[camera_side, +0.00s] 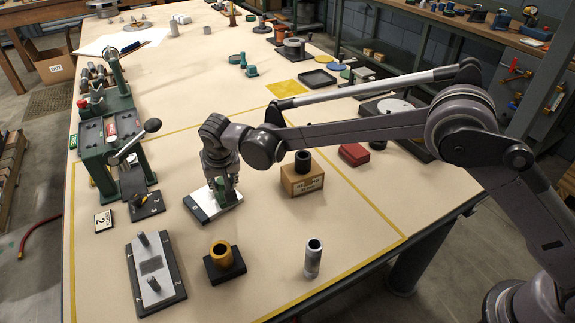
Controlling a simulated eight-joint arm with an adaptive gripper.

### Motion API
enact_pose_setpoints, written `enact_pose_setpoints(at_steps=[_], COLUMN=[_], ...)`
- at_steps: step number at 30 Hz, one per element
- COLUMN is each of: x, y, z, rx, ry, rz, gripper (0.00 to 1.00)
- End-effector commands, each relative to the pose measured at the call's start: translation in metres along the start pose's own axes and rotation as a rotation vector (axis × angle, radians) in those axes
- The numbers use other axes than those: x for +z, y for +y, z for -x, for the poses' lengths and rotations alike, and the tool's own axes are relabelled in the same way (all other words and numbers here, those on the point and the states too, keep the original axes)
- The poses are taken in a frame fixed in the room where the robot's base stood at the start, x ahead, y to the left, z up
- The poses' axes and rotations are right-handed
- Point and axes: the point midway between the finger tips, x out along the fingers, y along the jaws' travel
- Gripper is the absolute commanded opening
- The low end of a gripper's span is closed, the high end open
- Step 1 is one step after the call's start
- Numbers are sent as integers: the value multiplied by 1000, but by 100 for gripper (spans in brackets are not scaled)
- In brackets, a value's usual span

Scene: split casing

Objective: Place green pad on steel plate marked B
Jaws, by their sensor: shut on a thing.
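My gripper (222,194) points down over a pale plate with a dark edge (199,209), left of the picture's middle. A small green piece, the green pad (221,184), shows between its fingers. The gripper is shut on it. The fingers hide much of the pad, and I cannot tell whether it touches the plate. No letter B can be read on this plate. Another steel plate (146,282) with two upright pins lies on a dark base at the lower left; its corner marks look like digits.
A cardboard block with a black ring (302,181) stands right of my gripper. A yellow ring on a black block (222,258) and a grey cylinder (313,258) stand in front. A green lever press (110,140) stands at left. Bare tabletop lies between them.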

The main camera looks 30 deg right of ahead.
Motion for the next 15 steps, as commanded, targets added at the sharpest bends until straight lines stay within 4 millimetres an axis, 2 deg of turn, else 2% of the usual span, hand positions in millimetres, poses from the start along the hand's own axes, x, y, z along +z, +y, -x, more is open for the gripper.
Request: enact_pose_setpoints(at_steps=[1,2,4,15], x=[1,1,1,-1], y=[0,0,0,0], z=[-2,-2,-2,1], rx=[0,0,0,0], ry=[0,0,0,0], rz=[0,0,0,0], gripper=[0,34,54,54])
